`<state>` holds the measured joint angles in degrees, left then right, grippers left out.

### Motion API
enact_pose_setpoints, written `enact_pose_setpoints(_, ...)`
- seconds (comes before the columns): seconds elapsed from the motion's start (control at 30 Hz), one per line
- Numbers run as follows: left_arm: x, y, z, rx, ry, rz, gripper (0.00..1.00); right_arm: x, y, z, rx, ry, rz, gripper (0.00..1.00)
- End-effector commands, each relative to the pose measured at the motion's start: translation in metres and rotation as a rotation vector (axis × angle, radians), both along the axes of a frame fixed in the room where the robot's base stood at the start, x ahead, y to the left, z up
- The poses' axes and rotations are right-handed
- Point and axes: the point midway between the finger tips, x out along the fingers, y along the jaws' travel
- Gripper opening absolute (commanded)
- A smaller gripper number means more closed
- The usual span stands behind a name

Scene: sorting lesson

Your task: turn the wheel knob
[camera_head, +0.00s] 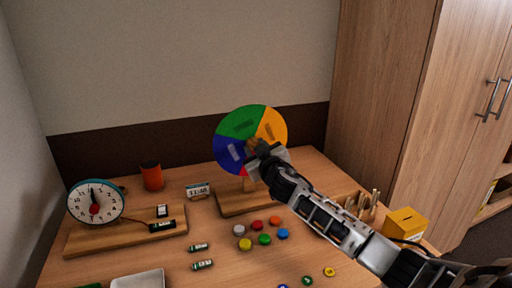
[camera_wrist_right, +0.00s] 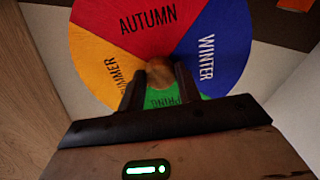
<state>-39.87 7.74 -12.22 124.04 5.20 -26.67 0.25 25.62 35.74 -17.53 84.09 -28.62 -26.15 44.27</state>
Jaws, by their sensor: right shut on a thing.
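The season wheel (camera_head: 242,125) stands upright on a wooden base (camera_head: 232,204) at the back of the table, with green, orange, blue and red sectors. In the right wrist view the wheel (camera_wrist_right: 120,50) fills the top, with the words AUTUMN and WINTER readable and SPRING and SUMMER partly covered. The round wooden wheel knob (camera_wrist_right: 159,73) at its centre sits between the fingers of my right gripper (camera_wrist_right: 160,88). My right gripper (camera_head: 262,150) is shut on the knob and hides most of it in the head view. My left gripper is not in view.
A toy clock (camera_head: 95,201) on a board stands at the left, near an orange cup (camera_head: 152,176). Several coloured caps, including a yellow one (camera_head: 245,244), and batteries (camera_head: 202,265) lie in front. A yellow box (camera_head: 405,224) stands at the right.

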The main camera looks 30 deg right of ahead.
Motion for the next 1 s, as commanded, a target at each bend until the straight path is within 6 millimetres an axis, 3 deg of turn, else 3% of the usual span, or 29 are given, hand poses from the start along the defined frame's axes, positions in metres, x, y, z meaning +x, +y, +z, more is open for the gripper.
enact_pose_setpoints(1.0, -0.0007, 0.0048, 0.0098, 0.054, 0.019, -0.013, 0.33, -0.0004, -0.0008, 0.0015, -0.916, 0.223, 0.001, 0.11)
